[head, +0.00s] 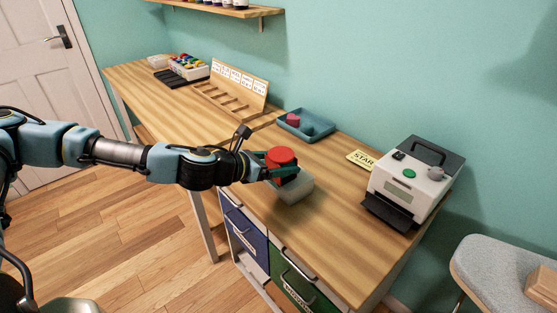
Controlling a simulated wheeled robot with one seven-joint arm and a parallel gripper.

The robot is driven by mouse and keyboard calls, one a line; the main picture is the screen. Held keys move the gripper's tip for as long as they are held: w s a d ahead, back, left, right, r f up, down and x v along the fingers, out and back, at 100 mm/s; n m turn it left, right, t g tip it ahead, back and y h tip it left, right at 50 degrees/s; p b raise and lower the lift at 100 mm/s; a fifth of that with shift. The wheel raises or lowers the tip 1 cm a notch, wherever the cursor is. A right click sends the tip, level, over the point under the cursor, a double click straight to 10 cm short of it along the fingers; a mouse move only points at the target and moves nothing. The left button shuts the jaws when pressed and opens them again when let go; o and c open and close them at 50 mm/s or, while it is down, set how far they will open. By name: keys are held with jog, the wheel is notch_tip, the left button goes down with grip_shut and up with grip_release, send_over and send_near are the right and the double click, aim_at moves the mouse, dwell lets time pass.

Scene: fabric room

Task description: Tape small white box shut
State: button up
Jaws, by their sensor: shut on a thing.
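My gripper (281,172) is over the box and shut on a red round thing (281,156), which looks like a tape roll. The red thing is just above or touching the top of the box; I cannot tell which. The far side of the box top is hidden by the gripper and the red thing.
A white machine (410,183) with a green button stands at the right, beside a yellow STAR card (361,160). A blue tray (306,126) holding a dark red item stands behind. Drawers (293,279) are below. The tabletop (335,235) right of the box is clear.

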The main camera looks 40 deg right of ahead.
jog(key=shift+s, duration=0.15)
jog(key=shift+s+a, duration=0.1)
jog(key=shift+s, duration=0.85)
jog(key=shift+s+a, duration=0.1)
jog(key=shift+s, duration=0.95)
jog(key=shift+r+p, duration=0.1)
jog(key=shift+p, duration=0.25)
notch_tip(320, 180, up, 6)
jog(key=p, duration=0.5)
jog(key=shift+f, duration=0.2)
